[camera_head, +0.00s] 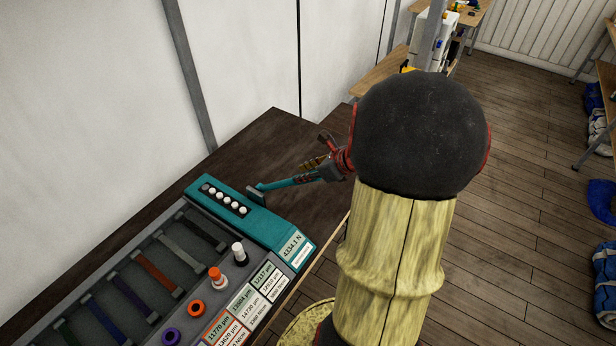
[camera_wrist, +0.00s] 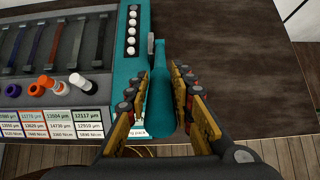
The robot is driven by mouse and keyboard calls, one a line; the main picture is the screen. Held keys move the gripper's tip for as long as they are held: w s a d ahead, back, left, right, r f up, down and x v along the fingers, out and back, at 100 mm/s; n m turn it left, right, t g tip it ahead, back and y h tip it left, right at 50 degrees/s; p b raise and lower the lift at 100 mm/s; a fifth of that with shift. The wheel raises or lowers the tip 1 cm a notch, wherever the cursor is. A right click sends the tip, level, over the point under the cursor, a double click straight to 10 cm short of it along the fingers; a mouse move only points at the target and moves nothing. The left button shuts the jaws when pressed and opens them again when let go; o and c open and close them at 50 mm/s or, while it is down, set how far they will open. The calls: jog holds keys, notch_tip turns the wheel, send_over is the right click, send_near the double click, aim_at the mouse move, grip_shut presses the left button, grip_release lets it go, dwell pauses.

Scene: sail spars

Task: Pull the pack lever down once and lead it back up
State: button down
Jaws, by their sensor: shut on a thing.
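The pack lever (camera_head: 284,184) is a teal bar on the right side of the teal end block (camera_head: 258,221) of the bench device. It sticks out to the right toward my gripper (camera_head: 328,168). In the wrist view the lever (camera_wrist: 161,88) lies between the two fingers of my gripper (camera_wrist: 161,100), which is shut on it. The lever's pivot end shows at a grey bracket beside the block. The far end of the lever is partly hidden by my gripper and wrist.
The device (camera_head: 165,243) has several coloured strips, knobs and label panels left of the teal block. It stands on a dark table (camera_head: 275,135) against a pale wall. Bare tabletop lies behind and right of the lever. Wooden floor (camera_head: 520,220) is open to the right.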

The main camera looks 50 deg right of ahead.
jog(key=w+r+p, duration=0.1)
jog(key=w+r, duration=0.1)
jog(key=w+r+p, duration=0.1)
jog(key=w+r, duration=0.1)
jog(key=w, duration=0.1)
jog(key=shift+w+a+r+p, duration=0.1)
jog(key=shift+a+r+p, duration=0.15)
jog(key=shift+p, duration=0.1)
jog(key=shift+w+r, duration=0.15)
jog(key=shift+w, duration=0.15)
jog(key=w+r+p, duration=0.3)
jog(key=w, duration=0.5)
jog(key=shift+a+r, duration=0.25)
jog(key=shift+w, duration=0.1)
jog(key=w+r+p, duration=0.1)
jog(key=w+p, duration=0.1)
jog(key=w, duration=0.6)
jog(key=shift+w+a, duration=0.35)
